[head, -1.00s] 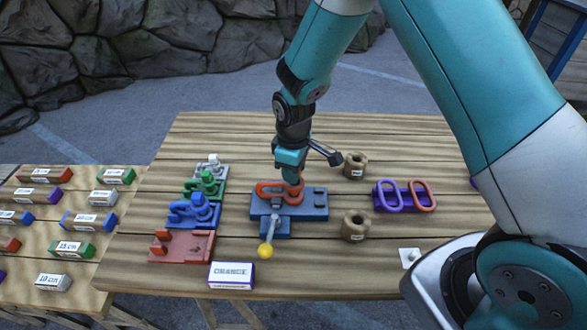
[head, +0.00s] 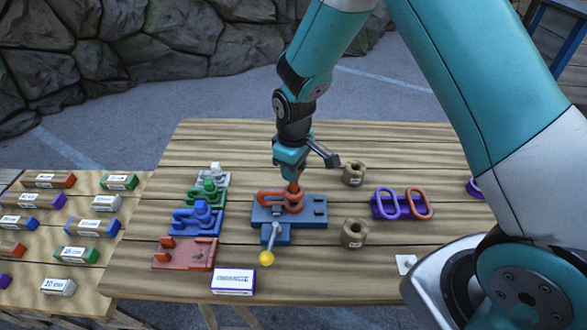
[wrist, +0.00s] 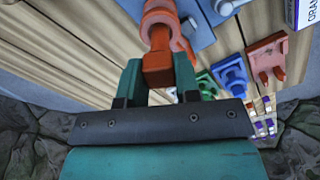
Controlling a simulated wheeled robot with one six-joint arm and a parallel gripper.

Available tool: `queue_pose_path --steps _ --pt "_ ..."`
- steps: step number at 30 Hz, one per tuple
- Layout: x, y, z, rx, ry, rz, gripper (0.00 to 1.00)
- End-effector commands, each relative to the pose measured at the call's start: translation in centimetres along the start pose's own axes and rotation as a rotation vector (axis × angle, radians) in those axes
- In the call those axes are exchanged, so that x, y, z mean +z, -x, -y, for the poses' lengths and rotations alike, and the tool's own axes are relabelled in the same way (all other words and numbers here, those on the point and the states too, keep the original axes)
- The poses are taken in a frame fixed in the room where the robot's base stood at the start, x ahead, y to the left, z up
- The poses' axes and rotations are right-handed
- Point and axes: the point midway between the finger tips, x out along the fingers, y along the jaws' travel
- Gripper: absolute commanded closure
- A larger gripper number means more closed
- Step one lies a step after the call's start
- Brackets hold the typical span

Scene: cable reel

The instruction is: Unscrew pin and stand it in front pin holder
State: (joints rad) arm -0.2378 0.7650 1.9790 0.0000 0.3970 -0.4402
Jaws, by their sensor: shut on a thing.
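An orange-red shackle (head: 270,198) lies on a blue fixture (head: 317,215), with a grey lever ending in a yellow ball (head: 266,258) at its front. My gripper (head: 293,172) is above the shackle and shut on its orange pin (wrist: 158,64). The pin stands upright between the fingers in the wrist view. Its lower end meets the shackle; I cannot tell how far it is threaded in. Two brown round pin holders stand to the right: the back one (head: 353,174) and the front one (head: 354,233), each with a dark hole on top.
A purple stand (head: 383,209) with a purple and an orange link is at the right. Red (head: 190,256), blue, green and grey fixtures line the left. A labelled box (head: 233,281) lies at the front edge. A side table holds labelled boxes. Wood before the front holder is clear.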

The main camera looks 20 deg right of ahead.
Motion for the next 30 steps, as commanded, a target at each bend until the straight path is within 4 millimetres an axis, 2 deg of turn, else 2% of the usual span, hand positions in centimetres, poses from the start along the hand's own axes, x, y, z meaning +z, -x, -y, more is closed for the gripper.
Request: queue_pose_path --steps 21,30 --pt "0.0 4.0 0.0 0.0 0.0 0.0 0.98" --pt "0.0 4.3 0.0 0.0 0.0 0.0 0.98"
